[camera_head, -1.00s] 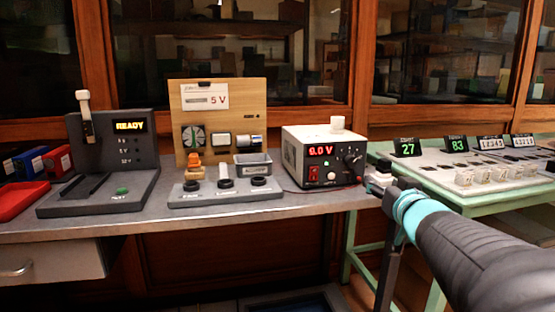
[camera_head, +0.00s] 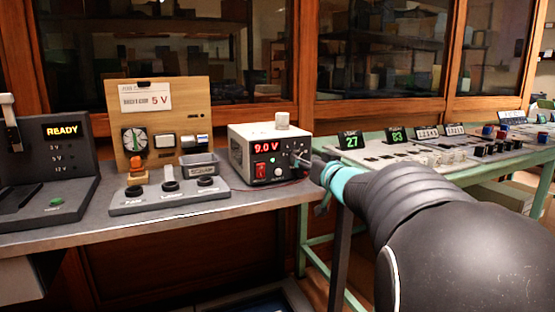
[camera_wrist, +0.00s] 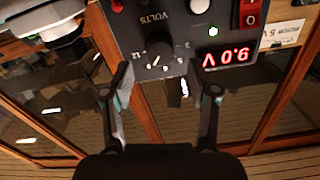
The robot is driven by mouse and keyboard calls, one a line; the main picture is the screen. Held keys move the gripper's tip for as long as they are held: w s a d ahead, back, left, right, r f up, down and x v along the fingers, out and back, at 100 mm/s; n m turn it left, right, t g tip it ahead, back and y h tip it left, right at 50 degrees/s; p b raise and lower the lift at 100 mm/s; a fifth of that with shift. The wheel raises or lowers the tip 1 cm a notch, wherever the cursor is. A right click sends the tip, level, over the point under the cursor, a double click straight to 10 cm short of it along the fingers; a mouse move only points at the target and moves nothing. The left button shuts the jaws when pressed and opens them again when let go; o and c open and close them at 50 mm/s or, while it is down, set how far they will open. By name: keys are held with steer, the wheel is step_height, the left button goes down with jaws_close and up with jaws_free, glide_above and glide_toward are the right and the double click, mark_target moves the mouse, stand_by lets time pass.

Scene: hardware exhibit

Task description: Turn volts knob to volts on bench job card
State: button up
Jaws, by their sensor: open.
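The white power supply (camera_head: 268,155) stands on the grey bench, its red display (camera_head: 265,147) reading 9.0 V. Its dark volts knob (camera_wrist: 160,52) shows in the wrist view, upside down, with a white pointer line and a scale around it. The job card (camera_head: 145,97) on the wooden board reads 5 V. My gripper (camera_wrist: 168,88) is open and empty in the wrist view; its two fingers spread on either side below the knob in that picture, apart from it. In the head view my gripper (camera_head: 312,165) is beside the supply's right front, partly hiding the knob area.
A grey base with several black knobs (camera_head: 170,187) and a small bin (camera_head: 199,163) sit left of the supply. A READY display unit (camera_head: 58,150) is farther left. A green table (camera_head: 415,163) with counters stands right.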

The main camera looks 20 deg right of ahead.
steer(key=shift+w, duration=1.8)
steer(key=shift+a, duration=0.1)
jaws_close()
